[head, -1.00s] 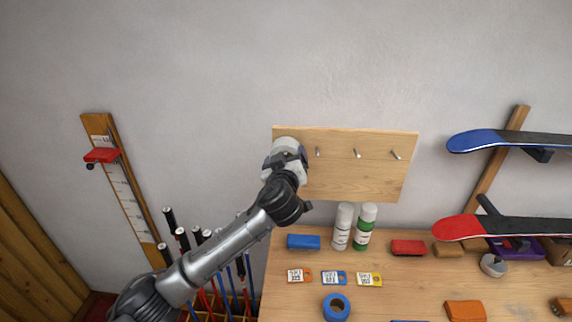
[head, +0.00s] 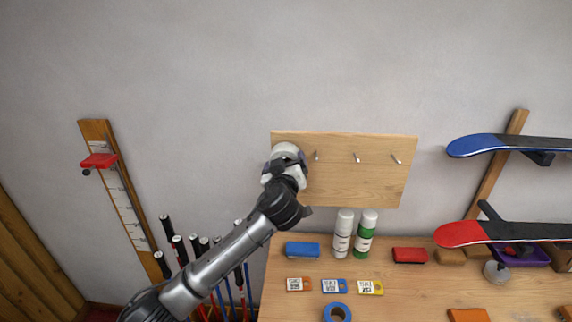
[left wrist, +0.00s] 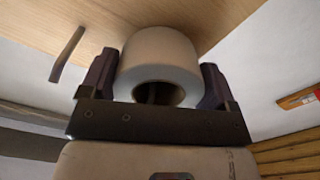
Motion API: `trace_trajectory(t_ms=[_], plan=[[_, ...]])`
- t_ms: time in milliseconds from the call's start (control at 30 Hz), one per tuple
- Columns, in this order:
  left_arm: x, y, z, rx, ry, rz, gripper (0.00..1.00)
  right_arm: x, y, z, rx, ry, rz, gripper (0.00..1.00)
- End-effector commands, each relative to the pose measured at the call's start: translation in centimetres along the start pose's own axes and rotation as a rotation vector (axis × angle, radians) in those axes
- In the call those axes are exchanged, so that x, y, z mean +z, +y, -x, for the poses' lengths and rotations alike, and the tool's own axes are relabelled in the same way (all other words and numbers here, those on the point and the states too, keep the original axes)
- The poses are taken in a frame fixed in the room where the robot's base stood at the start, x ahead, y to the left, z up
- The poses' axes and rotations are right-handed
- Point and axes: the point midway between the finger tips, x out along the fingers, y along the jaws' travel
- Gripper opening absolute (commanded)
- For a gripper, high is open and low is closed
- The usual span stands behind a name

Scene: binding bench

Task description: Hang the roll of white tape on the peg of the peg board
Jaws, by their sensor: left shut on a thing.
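The roll of white tape (left wrist: 160,62) is between the two dark fingers of my left gripper (left wrist: 158,84), which is shut on it. In the head view my left gripper (head: 286,158) is at the left end of the wooden peg board (head: 345,185), with the tape largely hidden by the gripper. Metal pegs show to its right, the nearest one (head: 316,156) bare. In the left wrist view a bare peg (left wrist: 67,54) stands left of the roll. Something dark shows inside the roll's hole; I cannot tell whether it is a peg. My right gripper is not in view.
Skis or boards (head: 500,144) hang at the right. A measuring post (head: 122,190) leans at the left.

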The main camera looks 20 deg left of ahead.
Motion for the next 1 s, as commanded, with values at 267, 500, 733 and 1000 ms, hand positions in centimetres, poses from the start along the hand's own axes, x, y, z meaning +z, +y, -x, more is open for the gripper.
trace_trajectory(t_ms=[267, 500, 733, 1000], plan=[[0.3, -0.2, 0.0, -0.004, -0.004, -0.001, 0.88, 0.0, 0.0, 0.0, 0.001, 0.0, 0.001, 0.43], [0.2, -0.1, 0.0, -0.002, -0.002, -0.001, 1.0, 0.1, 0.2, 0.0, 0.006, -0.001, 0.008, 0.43], [0.1, -0.1, 0.0, -0.002, -0.002, 0.0, 1.0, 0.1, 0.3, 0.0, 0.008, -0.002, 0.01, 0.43], [0.2, -0.1, 1.4, 0.0, -0.002, 0.0, 1.0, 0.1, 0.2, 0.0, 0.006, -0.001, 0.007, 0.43]])
